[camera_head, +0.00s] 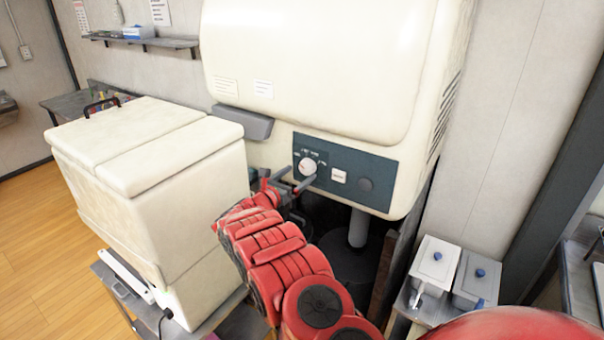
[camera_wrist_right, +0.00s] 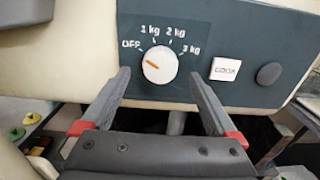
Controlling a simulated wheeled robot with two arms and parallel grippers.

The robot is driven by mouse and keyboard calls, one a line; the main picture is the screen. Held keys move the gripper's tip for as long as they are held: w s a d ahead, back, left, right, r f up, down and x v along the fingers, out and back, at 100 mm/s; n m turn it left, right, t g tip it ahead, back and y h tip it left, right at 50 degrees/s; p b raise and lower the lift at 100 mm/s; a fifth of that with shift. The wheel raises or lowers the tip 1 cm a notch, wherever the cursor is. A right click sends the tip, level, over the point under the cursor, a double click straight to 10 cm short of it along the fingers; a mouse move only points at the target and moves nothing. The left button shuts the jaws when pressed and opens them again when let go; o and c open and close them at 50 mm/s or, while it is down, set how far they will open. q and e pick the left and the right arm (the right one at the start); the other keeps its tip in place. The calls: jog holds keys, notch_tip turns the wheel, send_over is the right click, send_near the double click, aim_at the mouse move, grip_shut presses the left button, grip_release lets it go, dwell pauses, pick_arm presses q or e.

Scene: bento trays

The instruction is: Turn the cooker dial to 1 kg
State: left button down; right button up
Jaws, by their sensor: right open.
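The cooker (camera_head: 310,65) is a large cream machine with a dark control panel (camera_head: 345,172) on its lower front. Its round white dial (camera_head: 307,166) also shows in the right wrist view (camera_wrist_right: 160,65), with marks OFF, 1 kg, 2 kg and 3 kg around it. The dial's orange pointer is turned toward OFF. My right gripper (camera_head: 294,178) is open just in front of the panel. In the right wrist view its fingers (camera_wrist_right: 158,78) stand left and right of the dial, apart from it, with nothing between them. My left gripper is not in view.
A square COOK button (camera_wrist_right: 225,69) and a dark round knob (camera_wrist_right: 269,74) sit right of the dial. A cream lidded box (camera_head: 150,160) stands left of my right arm. Lidded containers (camera_head: 435,262) stand at the lower right.

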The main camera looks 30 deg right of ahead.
aim_at(307, 167)
jog(key=shift+w+d, duration=0.15)
jog(key=shift+d, duration=0.35)
jog(key=shift+x, duration=0.95)
jog(key=shift+a, duration=0.1)
